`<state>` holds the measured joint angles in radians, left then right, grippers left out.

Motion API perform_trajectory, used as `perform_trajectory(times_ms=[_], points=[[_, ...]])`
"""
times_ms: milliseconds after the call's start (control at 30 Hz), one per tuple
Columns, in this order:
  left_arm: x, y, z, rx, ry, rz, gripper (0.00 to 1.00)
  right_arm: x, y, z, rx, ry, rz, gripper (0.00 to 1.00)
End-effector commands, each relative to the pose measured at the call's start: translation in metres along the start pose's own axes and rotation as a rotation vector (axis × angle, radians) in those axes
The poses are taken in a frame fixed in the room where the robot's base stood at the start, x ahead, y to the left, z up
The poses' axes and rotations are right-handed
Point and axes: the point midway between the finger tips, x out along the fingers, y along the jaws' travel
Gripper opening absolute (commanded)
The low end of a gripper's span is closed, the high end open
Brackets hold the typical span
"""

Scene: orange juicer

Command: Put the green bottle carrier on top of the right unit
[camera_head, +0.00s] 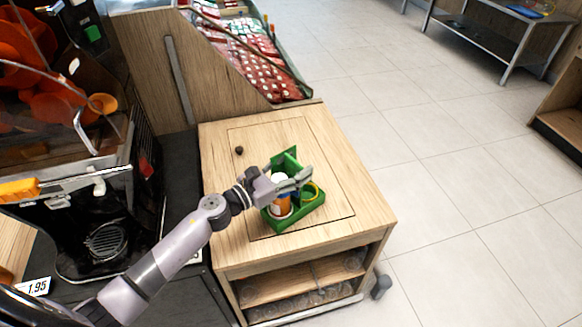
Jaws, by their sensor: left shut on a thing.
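The green bottle carrier (297,221) is over the top of the wooden unit (365,190) on the right of the juicer. It holds an orange bottle with a white top (281,206) and a rounder green and yellow item (310,192). My left gripper (296,181) is at the upper part of the carrier and shut on it. I cannot tell whether the carrier's base touches the unit's top. The arm hides part of the carrier's left side. My right gripper is not in view.
An orange juicer (70,110) stands at the left, with a dark counter (178,165) beside it. A small dark knob (239,150) is on the unit's top. A bin of red packets (262,70) stands behind.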

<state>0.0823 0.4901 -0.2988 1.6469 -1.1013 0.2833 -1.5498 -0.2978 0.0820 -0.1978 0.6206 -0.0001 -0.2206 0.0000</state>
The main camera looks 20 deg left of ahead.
Motion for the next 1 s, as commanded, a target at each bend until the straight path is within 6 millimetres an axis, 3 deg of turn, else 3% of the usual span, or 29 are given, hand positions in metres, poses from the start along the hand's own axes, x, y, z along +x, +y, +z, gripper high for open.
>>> perform_trajectory(times_ms=[133,333,667,833,1000], points=[[-0.001,-0.001,-0.002,-0.003,0.004,-0.001,0.64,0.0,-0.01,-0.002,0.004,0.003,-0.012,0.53],[0.0,-0.001,-0.001,-0.003,0.003,-0.002,0.77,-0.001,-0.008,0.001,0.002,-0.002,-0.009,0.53],[-0.002,0.0,-0.001,-0.003,0.002,-0.001,0.77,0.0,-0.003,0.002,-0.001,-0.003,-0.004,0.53],[-0.022,0.0,-0.004,-0.002,0.004,-0.001,0.77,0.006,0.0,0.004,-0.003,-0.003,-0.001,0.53],[-0.058,-0.001,-0.006,-0.003,0.006,-0.003,0.77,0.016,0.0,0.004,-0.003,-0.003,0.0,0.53]])
